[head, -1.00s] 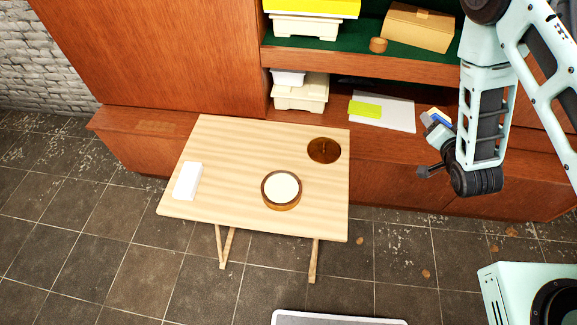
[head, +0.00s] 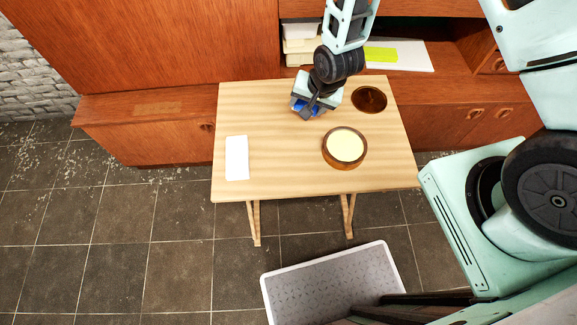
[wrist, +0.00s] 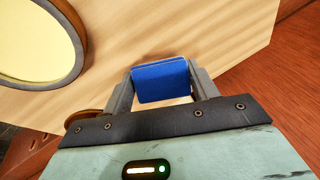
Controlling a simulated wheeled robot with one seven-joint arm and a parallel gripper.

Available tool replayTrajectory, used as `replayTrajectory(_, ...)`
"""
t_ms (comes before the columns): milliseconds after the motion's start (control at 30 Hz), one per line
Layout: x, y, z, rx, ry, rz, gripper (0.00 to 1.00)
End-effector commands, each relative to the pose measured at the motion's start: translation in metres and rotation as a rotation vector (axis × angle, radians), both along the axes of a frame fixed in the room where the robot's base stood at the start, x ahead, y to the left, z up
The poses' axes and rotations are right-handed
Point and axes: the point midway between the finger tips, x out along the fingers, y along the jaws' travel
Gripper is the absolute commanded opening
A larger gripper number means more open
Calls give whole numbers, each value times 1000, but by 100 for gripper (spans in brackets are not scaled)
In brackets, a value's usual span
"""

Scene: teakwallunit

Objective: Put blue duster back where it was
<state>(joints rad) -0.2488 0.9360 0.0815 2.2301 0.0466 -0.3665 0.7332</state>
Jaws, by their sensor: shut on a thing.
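The blue duster (wrist: 161,82) is held between the two fingers of my gripper (wrist: 160,85) in the wrist view. In the head view my gripper (head: 307,108) is over the back part of the light wooden table (head: 280,165), and a little of the blue duster (head: 299,104) shows at it. My gripper is shut on the duster. I cannot tell whether the duster touches the tabletop. The duster's underside is hidden.
A round wooden bowl (head: 345,147) with a cream inside stands on the table, right of centre. A brown round dish (head: 369,99) is at the back right corner. A white block (head: 237,158) lies at the left. A yellow pad (head: 380,54) lies on white paper on the shelf.

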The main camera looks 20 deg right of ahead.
Motion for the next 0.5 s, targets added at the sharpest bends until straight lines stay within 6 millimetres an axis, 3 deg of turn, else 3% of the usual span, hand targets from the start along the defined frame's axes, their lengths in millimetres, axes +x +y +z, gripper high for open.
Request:
replayTrajectory(133, -27, 31, -1, 17, 215, 79, 40)
replayTrajectory(300, -66, 61, 14, 1, 443, 196, 40)
replayTrajectory(500, -102, 78, 40, -39, 608, 308, 40)
